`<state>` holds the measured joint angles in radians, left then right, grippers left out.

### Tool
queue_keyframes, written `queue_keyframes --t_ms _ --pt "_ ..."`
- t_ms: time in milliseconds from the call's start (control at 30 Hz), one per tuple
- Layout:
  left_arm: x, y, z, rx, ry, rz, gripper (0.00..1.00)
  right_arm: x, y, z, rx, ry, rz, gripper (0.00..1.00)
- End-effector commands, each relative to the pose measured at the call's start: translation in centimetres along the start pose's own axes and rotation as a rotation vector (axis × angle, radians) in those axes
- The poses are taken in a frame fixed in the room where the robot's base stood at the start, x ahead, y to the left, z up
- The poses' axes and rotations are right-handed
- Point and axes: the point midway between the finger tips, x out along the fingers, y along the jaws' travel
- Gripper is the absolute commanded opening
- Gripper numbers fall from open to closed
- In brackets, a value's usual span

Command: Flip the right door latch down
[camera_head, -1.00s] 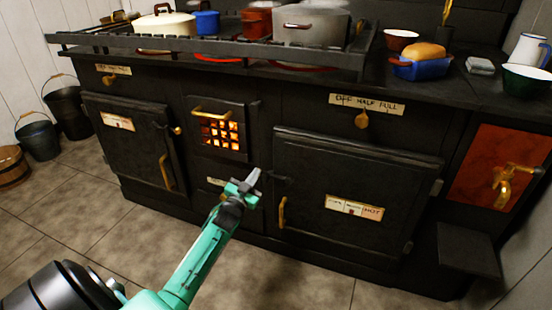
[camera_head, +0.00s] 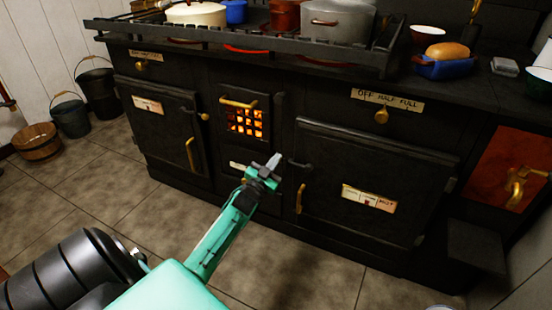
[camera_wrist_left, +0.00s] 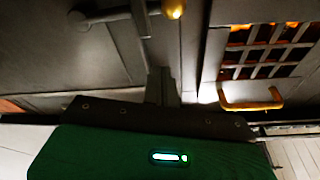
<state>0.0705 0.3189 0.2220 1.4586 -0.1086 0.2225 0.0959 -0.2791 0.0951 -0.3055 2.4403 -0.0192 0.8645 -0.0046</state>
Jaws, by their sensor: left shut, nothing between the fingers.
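The right oven door (camera_head: 370,175) is shut, with a dark latch (camera_head: 303,164) at its upper left edge. In the left wrist view, where the stove appears upside down, the latch (camera_wrist_left: 112,14) is a roughly level dark bar with a brass knob at one end. My left gripper (camera_head: 274,162) is shut and empty, just left of the latch in the head view. Its closed fingers (camera_wrist_left: 160,85) point toward the stove front, near the knob. I cannot tell whether they touch it. The knob is not clear in the head view. My right gripper is not in view.
The glowing fire grate (camera_head: 245,122) with its brass handle (camera_head: 238,102) is just left of my gripper. A vertical brass handle (camera_head: 300,198) is below the latch. The left door (camera_head: 160,125) is shut. Buckets (camera_head: 71,116) stand at far left; the tiled floor in front is clear.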

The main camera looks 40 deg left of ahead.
Motion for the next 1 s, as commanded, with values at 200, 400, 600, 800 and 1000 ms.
queue_keyframes --t_ms 200,400,600,800,1000 --pt "-4.7 0.0 0.2 0.000 -0.007 0.001 0.00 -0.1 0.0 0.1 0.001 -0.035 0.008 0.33" --pt "-7.7 0.0 0.3 0.000 -0.006 0.001 0.00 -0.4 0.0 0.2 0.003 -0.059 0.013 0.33" --pt "-9.0 -0.1 0.3 0.001 -0.004 0.001 0.00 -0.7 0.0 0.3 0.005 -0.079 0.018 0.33" --pt "-9.2 -0.1 0.3 0.001 -0.003 0.000 0.00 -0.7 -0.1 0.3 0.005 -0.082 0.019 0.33" --pt "-9.2 0.0 0.3 0.000 -0.003 0.000 0.00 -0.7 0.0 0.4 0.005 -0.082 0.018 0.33"
